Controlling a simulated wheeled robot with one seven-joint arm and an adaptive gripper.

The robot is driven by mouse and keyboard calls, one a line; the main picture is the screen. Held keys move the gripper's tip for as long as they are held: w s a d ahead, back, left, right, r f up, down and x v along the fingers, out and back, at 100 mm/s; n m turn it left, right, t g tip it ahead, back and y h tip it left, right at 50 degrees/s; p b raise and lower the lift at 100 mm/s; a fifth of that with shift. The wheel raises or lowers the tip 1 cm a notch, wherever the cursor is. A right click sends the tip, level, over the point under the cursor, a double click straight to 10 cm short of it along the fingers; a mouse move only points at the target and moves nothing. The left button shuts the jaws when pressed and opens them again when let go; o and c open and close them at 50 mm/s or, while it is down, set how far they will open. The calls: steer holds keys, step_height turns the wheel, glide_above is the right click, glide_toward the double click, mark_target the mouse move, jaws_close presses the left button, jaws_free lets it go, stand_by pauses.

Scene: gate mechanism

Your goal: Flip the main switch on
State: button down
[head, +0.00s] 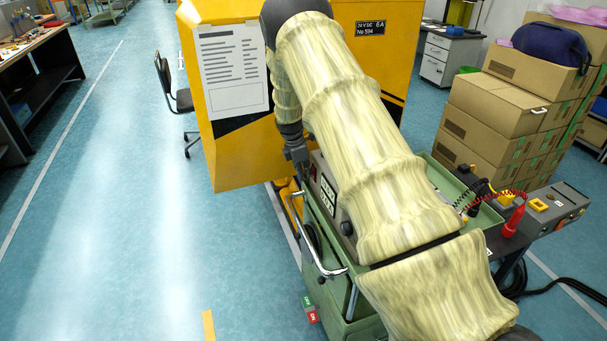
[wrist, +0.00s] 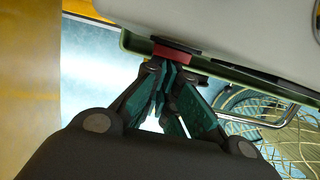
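A grey control box (head: 328,192) with a dark label and a dark knob stands on the green cart, partly hidden by my arm in the head view. Its pale side (wrist: 235,30) fills the top right of the wrist view. A red and black part (wrist: 175,50), which looks like the switch, sits at the box's lower edge there. My gripper (wrist: 170,75) has its green-padded fingers drawn together, tips right by this red part; I cannot tell whether they touch. In the head view my gripper (head: 298,155) is beside the box, its tips hard to make out.
The green cart (head: 325,255) has a chrome handle (head: 325,262) on its near side. A yellow machine cabinet (head: 225,150) stands close behind. Cardboard boxes (head: 495,115) and a small grey device (head: 545,210) with a red plug lie to the right. The floor at left is clear.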

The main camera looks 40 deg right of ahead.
steer(key=shift+d+r, duration=0.15)
steer(key=w+a+r+b, duration=0.2)
steer(key=a+r, duration=0.5)
steer(key=r, duration=0.1)
steer(key=shift+w+a+r, duration=0.2)
steer(key=shift+w+a, duration=0.05)
steer(key=shift+a, duration=0.05)
stand_by(0.6)
